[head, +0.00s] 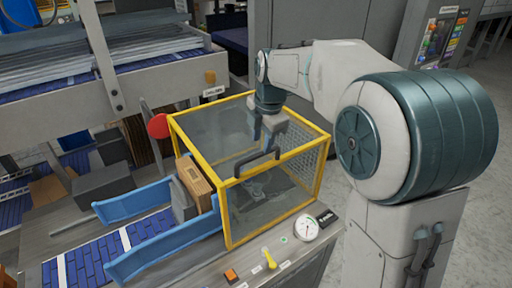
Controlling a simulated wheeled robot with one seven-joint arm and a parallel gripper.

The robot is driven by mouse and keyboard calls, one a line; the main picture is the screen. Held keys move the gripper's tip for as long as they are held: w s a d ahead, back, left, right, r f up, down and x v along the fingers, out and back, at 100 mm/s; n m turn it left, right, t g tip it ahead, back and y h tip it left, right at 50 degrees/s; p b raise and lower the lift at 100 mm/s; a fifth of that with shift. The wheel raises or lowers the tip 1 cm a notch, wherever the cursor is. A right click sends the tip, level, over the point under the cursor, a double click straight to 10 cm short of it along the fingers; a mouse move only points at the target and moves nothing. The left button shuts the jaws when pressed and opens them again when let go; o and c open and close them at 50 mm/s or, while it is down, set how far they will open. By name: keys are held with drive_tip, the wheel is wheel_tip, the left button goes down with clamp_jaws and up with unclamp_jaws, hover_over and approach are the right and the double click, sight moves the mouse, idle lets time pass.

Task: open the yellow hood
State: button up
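The yellow hood (222,185) is a yellow-edged box frame with clear and mesh panels. It sits on the machine bed and looks closed. A dark handle (250,165) is fixed along its upper front edge. My gripper (268,150) points down over the hood's top, close to the handle. Its fingertips overlap the handle in this view, and I cannot tell whether they touch it or whether they are open or shut.
A cardboard box (195,181) stands between blue guide rails (165,245) at the hood's left. A red disc (158,126) stands behind it. A round gauge (306,228), a yellow lever (269,259) and an orange button (231,275) sit on the front ledge.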

sight(259, 154)
drive_tip(key=shift+w+a+f, duration=0.1)
drive_tip(key=shift+f, duration=0.65)
drive_tip(key=shift+w+a+f, duration=0.15)
drive_tip(key=shift+f, duration=0.55)
drive_tip(key=shift+w+a+f, duration=0.1)
drive_tip(key=shift+f, duration=0.65)
drive_tip(key=shift+c, duration=0.4)
